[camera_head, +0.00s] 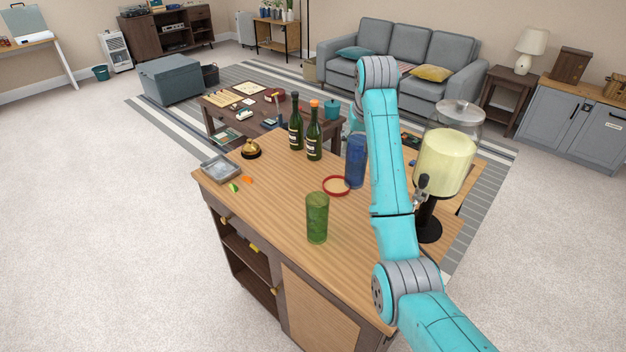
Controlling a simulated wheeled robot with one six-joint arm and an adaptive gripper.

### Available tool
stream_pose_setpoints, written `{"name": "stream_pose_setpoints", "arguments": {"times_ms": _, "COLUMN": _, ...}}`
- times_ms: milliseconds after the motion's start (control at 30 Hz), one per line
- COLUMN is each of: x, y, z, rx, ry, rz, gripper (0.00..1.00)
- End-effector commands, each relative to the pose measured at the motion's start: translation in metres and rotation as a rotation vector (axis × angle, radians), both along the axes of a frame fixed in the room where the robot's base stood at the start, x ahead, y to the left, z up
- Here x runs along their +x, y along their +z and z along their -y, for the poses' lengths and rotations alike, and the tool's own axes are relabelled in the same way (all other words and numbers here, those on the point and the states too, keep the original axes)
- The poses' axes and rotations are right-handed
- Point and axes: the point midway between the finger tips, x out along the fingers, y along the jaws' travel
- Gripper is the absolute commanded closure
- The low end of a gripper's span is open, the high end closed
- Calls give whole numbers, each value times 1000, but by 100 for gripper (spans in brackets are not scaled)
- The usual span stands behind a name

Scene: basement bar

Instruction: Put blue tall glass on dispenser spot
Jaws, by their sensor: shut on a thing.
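The blue tall glass (355,162) is upright at the far side of the wooden bar counter, just right of a red ring (337,186). My gripper (354,131) is mostly hidden behind my arm at the glass's upper part, and it is shut on the glass. I cannot tell whether the glass's base touches the counter. The drink dispenser (446,163), with pale yellow liquid, a clear lid and a black stand, is at the counter's right side. Its tap (421,187) faces left. My arm hides part of the counter near the tap.
A green glass (317,218) stands near the counter's front middle. Two dark bottles (296,125) (314,135) stand at the back. A brass bell (251,148), a grey tray (221,169) and small green and orange pieces lie left. The counter's left middle is clear.

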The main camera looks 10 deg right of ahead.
Motion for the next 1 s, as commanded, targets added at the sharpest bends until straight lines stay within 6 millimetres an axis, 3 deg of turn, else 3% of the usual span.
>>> {"name": "stream_pose_setpoints", "arguments": {"times_ms": 167, "x": 0, "y": -12, "z": 0, "rx": 0, "ry": 0, "rz": -1, "gripper": 100}}
{"name": "stream_pose_setpoints", "arguments": {"times_ms": 400, "x": -1, "y": -52, "z": 0, "rx": 0, "ry": 0, "rz": -2, "gripper": 100}}
{"name": "stream_pose_setpoints", "arguments": {"times_ms": 800, "x": 0, "y": -96, "z": 0, "rx": 0, "ry": 0, "rz": -1, "gripper": 100}}
{"name": "stream_pose_setpoints", "arguments": {"times_ms": 1000, "x": 0, "y": -99, "z": 0, "rx": 0, "ry": 0, "rz": 2, "gripper": 100}}
